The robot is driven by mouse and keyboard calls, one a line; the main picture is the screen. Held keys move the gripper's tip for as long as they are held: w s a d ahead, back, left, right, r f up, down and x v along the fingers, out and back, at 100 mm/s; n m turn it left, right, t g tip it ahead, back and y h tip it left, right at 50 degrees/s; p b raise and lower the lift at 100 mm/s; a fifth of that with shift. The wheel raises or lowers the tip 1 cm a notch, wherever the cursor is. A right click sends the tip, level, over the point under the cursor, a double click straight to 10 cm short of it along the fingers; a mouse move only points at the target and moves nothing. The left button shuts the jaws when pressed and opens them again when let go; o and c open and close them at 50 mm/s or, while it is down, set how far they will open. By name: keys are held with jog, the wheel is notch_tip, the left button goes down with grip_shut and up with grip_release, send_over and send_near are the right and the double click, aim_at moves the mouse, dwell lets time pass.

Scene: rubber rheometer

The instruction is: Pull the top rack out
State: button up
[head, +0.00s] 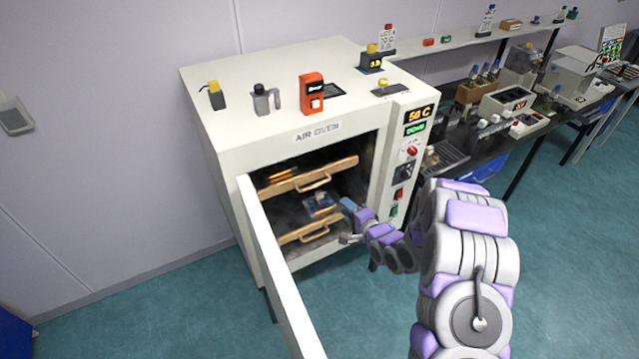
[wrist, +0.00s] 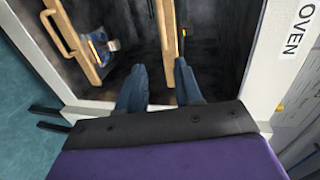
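The oven's top rack (head: 320,174) is a tan wooden-fronted shelf with a bowed handle (head: 314,182), inside the open air oven (head: 232,158). My gripper (head: 350,208) is at the right side of the oven opening, below and right of the top rack's handle. In the wrist view, turned sideways, my gripper (wrist: 160,82) is open and empty, its two blue-grey fingers apart. The top rack's front (wrist: 167,40) ends near the gap between them, apart from the fingers. I cannot tell how far the rack is in depth.
The bottom rack (head: 302,232) has a similar handle, and a blue item (head: 320,204) shows between the racks. The open oven door (head: 275,270) stands at the left of the opening. A bench (head: 470,150) with instruments stands to the right. Bare floor lies in front.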

aim_at(320, 184)
jog(key=b+x, duration=0.1)
jog(key=x, duration=1.6)
jog(key=shift+w+a, duration=0.15)
jog(key=shift+a, duration=0.3)
jog(key=shift+d+r, duration=0.1)
jog(key=shift+d, duration=0.05)
jog(key=shift+c, duration=0.4)
grip_shut()
